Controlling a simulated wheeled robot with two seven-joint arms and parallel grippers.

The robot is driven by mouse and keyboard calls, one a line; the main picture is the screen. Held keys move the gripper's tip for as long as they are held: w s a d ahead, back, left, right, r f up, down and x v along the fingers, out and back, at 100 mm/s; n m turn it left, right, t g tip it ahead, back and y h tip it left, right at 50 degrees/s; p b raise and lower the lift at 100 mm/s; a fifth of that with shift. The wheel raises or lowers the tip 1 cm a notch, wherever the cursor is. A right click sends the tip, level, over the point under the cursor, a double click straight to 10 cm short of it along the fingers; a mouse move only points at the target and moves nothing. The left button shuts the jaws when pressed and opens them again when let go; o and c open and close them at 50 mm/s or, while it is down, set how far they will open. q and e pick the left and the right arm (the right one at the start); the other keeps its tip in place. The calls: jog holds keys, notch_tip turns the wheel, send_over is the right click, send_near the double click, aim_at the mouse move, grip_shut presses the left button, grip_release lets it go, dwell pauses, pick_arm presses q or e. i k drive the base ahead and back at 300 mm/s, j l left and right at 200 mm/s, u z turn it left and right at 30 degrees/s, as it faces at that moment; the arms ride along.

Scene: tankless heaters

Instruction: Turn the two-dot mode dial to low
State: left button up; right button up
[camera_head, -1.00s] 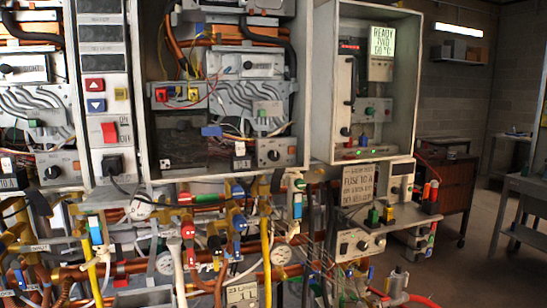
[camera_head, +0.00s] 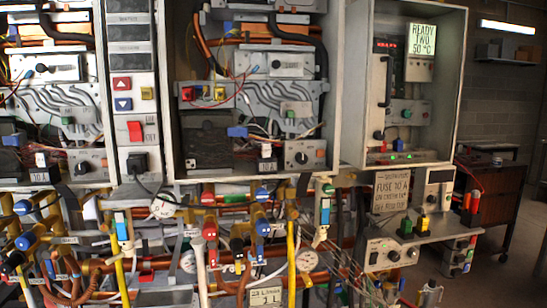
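Two heaters stand open side by side. The middle heater (camera_head: 335,90) has a panel with a round dark dial (camera_head: 302,157) at its lower right. The left heater has a similar dial (camera_head: 84,166) low on its own panel. Each heater also has a dark knob higher up, on the middle upper panel (camera_head: 275,65) and the left upper panel (camera_head: 42,68). Dot marks are too small to read, so I cannot tell which dial is the two-dot one or its setting. Neither of my grippers is in view.
A lit display (camera_head: 430,40) in the right cabinet reads "READY TWO 50 °C". Pipes and blue, red and yellow valves crowd below the heaters. A sign reading "FUSE TO A" (camera_head: 392,192) stands below the right cabinet. Open floor (camera_head: 500,280) shows at right.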

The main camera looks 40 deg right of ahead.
aim_at(301, 158)
jog(key=l+u, duration=0.2)
jog(key=l, duration=0.2)
jog(key=k+l+u, duration=0.2)
jog(key=l, duration=0.25)
jog(key=l+u, duration=0.2)
jog(key=l, duration=0.2)
jog(key=k+l+u, duration=0.2)
jog(key=l, duration=0.2)
jog(key=k+l, duration=0.15)
jog(key=l, duration=0.25)
jog(key=k+l, duration=0.1)
jog(key=l, duration=0.25)
jog(key=k+l, duration=0.15)
jog(key=l, duration=0.25)
jog(key=k+l+u, duration=0.1)
jog(key=l, duration=0.25)
jog(key=k+l, duration=0.15)
jog(key=l, duration=0.25)
jog(key=k+l, duration=0.15)
jog(key=l, duration=0.2)
jog(key=k+l, duration=0.15)
jog(key=l, duration=0.2)
jog(key=k+l+u, duration=0.1)
jog(key=l, duration=0.3)
